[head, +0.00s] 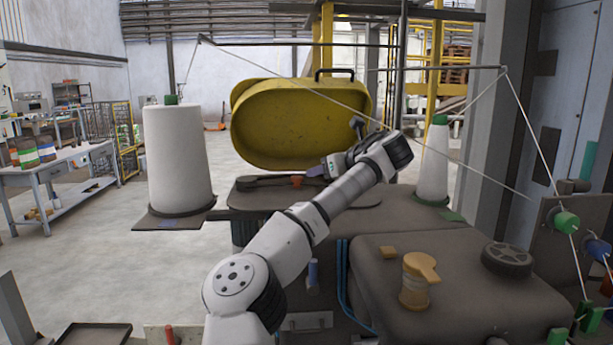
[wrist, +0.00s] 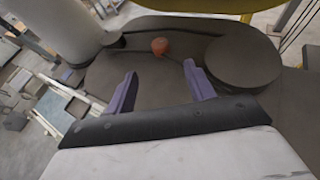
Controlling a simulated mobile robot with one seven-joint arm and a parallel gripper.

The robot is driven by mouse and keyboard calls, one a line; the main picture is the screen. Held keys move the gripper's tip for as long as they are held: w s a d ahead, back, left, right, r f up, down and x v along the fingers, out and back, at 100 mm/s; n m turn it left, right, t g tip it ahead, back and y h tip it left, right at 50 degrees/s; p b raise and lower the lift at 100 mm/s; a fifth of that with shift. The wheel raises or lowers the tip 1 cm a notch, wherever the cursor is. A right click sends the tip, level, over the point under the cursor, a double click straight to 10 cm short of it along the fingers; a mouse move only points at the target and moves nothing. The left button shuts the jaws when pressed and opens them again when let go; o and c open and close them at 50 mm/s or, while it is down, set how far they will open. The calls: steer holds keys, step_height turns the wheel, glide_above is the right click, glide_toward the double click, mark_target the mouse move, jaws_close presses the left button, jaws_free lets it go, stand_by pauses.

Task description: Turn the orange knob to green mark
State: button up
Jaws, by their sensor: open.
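The orange knob (wrist: 159,46) is a small rounded orange piece on a dark flat plate (wrist: 150,85). In the head view the orange knob (head: 297,181) sits just left of my gripper (head: 316,171), under the yellow cover. In the wrist view my gripper (wrist: 162,84) has its two purple fingers wide apart, with nothing between them. The knob lies beyond the fingertips, roughly centred on the gap and not touched. I cannot make out a green mark near the knob in either view.
The raised yellow cover (head: 300,126) hangs just above and behind the knob. White thread cones (head: 179,157) and (head: 433,163) stand on either side. A round dark disc (wrist: 243,61) is right of the knob. A tan handled piece (head: 416,283) stands on the front housing.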

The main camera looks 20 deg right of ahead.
mark_target(298, 177)
steer(key=shift+w, duration=0.35)
steer(key=p+x, duration=0.7)
steer(key=x, duration=0.4)
steer(key=shift+w+a+f, duration=0.1)
steer(key=shift+w+a, duration=0.05)
steer(key=shift+w, duration=0.2)
steer(key=shift+w+a+f, duration=0.15)
steer(key=shift+w+f, duration=0.25)
steer(key=shift+w, duration=0.15)
steer(key=shift+c, duration=0.2)
steer(key=c, duration=0.9)
